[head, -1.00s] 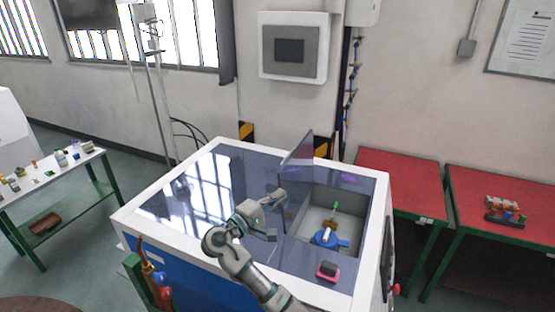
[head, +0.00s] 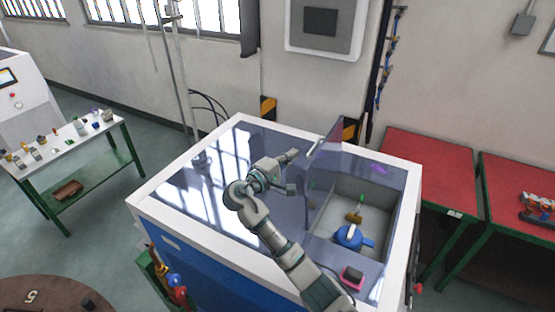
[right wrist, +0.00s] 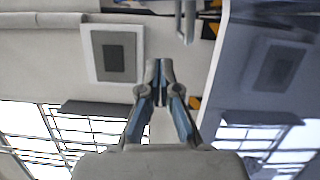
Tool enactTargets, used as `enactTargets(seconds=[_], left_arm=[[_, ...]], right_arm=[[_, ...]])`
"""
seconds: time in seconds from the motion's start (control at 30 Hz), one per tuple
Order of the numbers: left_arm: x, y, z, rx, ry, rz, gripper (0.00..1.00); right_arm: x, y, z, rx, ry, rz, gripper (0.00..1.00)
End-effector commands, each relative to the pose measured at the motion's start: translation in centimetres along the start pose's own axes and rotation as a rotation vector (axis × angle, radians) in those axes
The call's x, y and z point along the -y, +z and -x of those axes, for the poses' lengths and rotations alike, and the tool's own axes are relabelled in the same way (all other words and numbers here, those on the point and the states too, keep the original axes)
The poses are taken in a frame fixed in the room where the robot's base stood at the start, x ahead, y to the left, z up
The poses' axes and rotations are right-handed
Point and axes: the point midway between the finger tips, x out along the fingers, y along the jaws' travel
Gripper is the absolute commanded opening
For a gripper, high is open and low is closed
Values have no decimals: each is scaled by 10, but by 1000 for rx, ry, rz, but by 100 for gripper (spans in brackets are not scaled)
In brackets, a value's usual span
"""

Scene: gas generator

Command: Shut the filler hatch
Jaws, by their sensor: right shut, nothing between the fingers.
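The generator (head: 150,205) is a white cabinet with a dark glossy top. Its filler hatch (head: 326,146) is a thin dark panel standing up, open, at the left side of the filler opening. Inside the recess (head: 375,196) are a blue fitting (head: 348,237) and a small brass part with a green tip. My right gripper (head: 294,154) is shut and empty, above the top, left of the hatch. The right wrist view shows its closed fingers (right wrist: 160,66) with the hatch's glossy face (right wrist: 255,75) at the right; they appear apart. My left gripper is out of view.
A pink-and-black block (head: 352,276) sits on the cabinet's front right. Red tables (head: 430,165) stand to the right, and a table with small items (head: 75,140) to the left. A wall box (head: 322,25) hangs behind. The left part of the top is clear.

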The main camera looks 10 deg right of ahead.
Motion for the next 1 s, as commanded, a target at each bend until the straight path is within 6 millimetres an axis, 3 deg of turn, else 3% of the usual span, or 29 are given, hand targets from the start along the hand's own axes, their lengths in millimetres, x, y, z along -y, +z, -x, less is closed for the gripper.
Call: enactTargets(seconds=[0.1,0.37,0.7,1.0], left_arm=[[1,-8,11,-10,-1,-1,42],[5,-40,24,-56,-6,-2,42],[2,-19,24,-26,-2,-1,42],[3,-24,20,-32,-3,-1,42]], right_arm=[[-3,2,-21,3,1,1,0],[-2,33,-23,0,2,0,0],[0,38,-25,0,2,2,0],[-1,40,-32,0,-10,-45,0]])
